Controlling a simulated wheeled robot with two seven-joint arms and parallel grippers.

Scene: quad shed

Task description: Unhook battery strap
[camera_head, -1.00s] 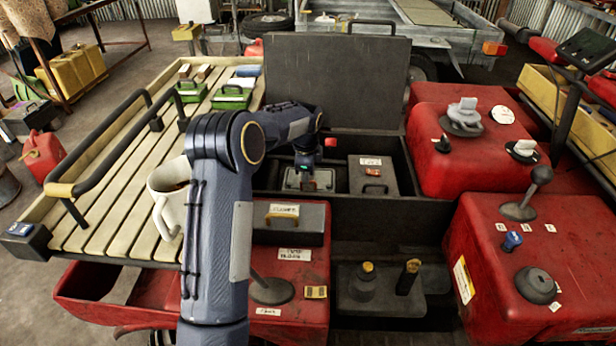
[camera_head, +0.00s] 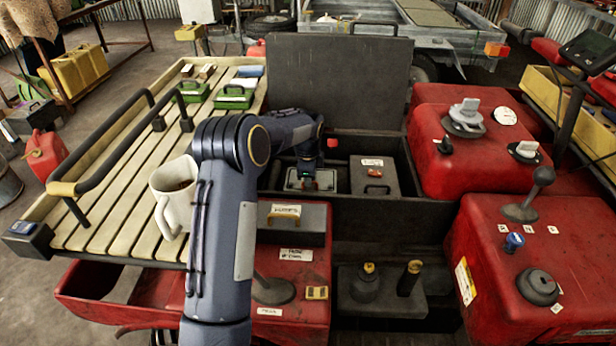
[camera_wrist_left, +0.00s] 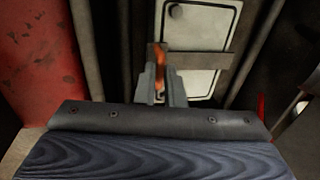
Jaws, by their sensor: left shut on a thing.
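The battery (camera_wrist_left: 200,30) is a pale box with a dark grey strap (camera_wrist_left: 213,59) across it in the left wrist view. It also shows in the head view as a light-edged box (camera_head: 329,180) inside the open dark compartment, partly hidden by my arm. My left gripper (camera_wrist_left: 160,96) is shut on an orange piece (camera_wrist_left: 160,66) at the strap's left end, beside the battery. In the head view my left gripper (camera_head: 307,180) reaches down into the compartment. The fingers hide part of the orange piece, so I cannot tell whether it is still hooked. My right gripper is not in view.
The compartment's raised lid (camera_head: 338,85) stands behind my arm. A dark box with a handle (camera_head: 374,178) sits to the battery's right. A white mug (camera_head: 174,205) stands on the slatted rack (camera_head: 110,215), close to my left arm. Red bodywork (camera_head: 470,150) rises on the right.

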